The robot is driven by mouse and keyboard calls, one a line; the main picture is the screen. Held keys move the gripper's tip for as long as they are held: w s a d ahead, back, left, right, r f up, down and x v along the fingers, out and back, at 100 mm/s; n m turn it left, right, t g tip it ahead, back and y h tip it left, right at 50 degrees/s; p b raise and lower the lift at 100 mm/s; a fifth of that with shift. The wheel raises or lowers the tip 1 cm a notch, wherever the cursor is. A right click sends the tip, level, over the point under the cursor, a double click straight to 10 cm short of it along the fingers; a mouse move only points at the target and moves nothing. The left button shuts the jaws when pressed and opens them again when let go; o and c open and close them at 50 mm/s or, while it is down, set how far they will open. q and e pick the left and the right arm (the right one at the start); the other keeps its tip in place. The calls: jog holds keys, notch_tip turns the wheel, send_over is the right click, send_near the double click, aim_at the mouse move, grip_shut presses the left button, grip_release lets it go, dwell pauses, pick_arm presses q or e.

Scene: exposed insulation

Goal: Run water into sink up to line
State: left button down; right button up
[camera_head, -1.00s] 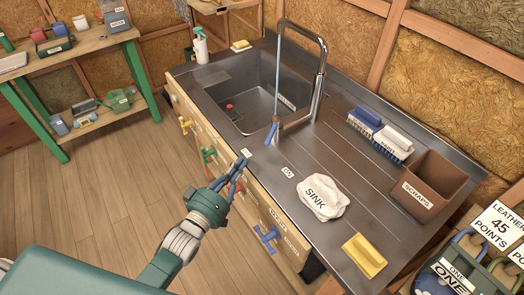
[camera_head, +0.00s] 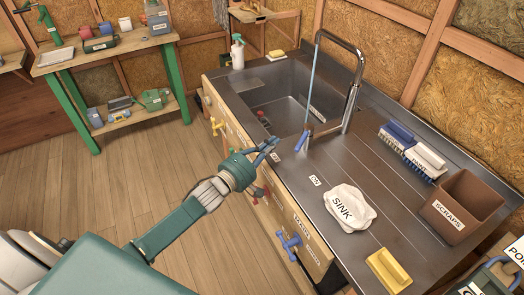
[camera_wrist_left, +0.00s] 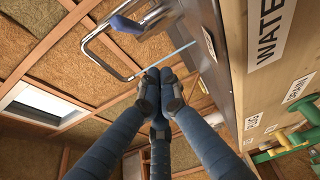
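The steel sink (camera_head: 285,98) is set in the counter, with a red piece (camera_head: 262,115) at its left and a pale marked strip (camera_head: 318,112) on its right wall. The tall chrome faucet (camera_head: 352,92) has a blue handle (camera_head: 301,141) at its base. A thin pale blue streak (camera_head: 312,85), looking like water, runs down from the spout; its lower end is hidden. It also shows in the left wrist view (camera_wrist_left: 166,56). My left gripper (camera_head: 271,147) is at the counter's front edge, left of the handle and apart from it. Its fingers meet with nothing between them (camera_wrist_left: 160,80). My right gripper is out of view.
A white cloth labelled SINK (camera_head: 350,207), a yellow block (camera_head: 388,270), brushes (camera_head: 412,150) and a brown SCRAPS bin (camera_head: 460,205) stand on the counter. Yellow (camera_head: 217,126) and blue (camera_head: 289,243) valve handles jut from its front. The floor at left is clear.

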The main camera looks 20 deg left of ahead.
aim_at(303, 138)
pick_arm(q)
jog(key=shift+x, duration=1.1)
jog(key=d+p, duration=0.1)
jog(key=d, duration=0.1)
jog(key=shift+s+d, duration=0.15)
jog(key=shift+d, duration=0.15)
jog(key=shift+s+d, duration=0.15)
jog(key=shift+d, duration=0.5)
jog(key=shift+s+d+p, duration=0.2)
jog(key=shift+d+p, duration=0.35)
jog(key=shift+d, duration=0.05)
jog(key=shift+s+d+p, duration=0.15)
jog(key=shift+d+p, duration=0.2)
jog(key=shift+d, duration=1.65)
